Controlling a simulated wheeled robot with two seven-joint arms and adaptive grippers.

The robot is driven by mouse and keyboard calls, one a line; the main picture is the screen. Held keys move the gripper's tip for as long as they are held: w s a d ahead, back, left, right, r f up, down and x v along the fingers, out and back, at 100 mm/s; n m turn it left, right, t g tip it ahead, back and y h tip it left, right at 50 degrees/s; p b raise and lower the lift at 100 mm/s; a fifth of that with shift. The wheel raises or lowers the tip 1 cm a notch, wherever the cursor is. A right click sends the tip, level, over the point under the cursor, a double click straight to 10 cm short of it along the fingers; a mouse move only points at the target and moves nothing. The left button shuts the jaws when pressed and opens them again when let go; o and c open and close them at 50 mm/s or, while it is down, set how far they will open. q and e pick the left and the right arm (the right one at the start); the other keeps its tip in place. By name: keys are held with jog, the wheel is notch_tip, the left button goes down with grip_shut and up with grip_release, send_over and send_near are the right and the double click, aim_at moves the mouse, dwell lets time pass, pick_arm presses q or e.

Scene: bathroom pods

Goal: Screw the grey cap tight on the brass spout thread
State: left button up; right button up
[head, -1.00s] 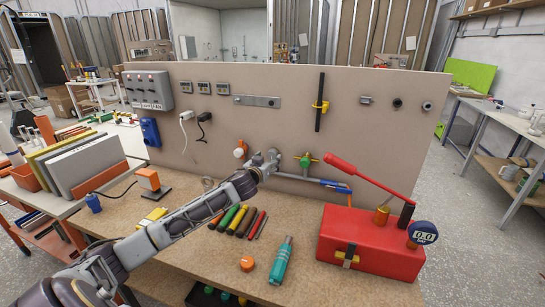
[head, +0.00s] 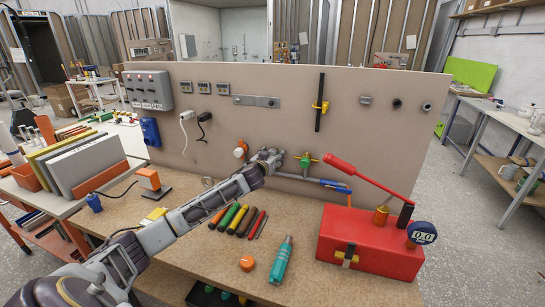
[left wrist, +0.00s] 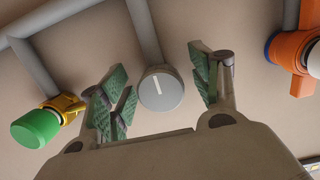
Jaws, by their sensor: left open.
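The grey cap (left wrist: 161,90) shows end-on in the left wrist view, a round face with a white line, at the end of a grey pipe. My left gripper (left wrist: 157,66) is open, with one green-padded finger on each side of the cap. Gaps show between the cap and both fingers. In the head view my left gripper (head: 272,157) is at the panel, between an orange-and-white fitting and a green valve, and hides the cap. The brass thread does not show; the cap covers the pipe end. My right gripper is not in view.
A green knob (left wrist: 36,128) on a brass fitting and an orange fitting (left wrist: 291,55) flank the cap. A red pump box (head: 370,240) with a long lever stands at the bench's right. Several coloured tools (head: 238,220), a teal bottle (head: 281,261) and an orange cap (head: 247,263) lie below.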

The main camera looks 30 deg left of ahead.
pick_arm(q)
jog(key=shift+w, duration=0.1)
jog(key=c, duration=1.2)
jog(key=shift+r+m+p, duration=0.1)
jog(key=shift+m+p, duration=0.2)
jog(key=shift+m, duration=0.1)
jog(key=shift+m+p, duration=0.35)
jog(key=shift+m, duration=0.45)
jog(key=shift+m+y, duration=0.3)
jog(key=shift+a, duration=0.1)
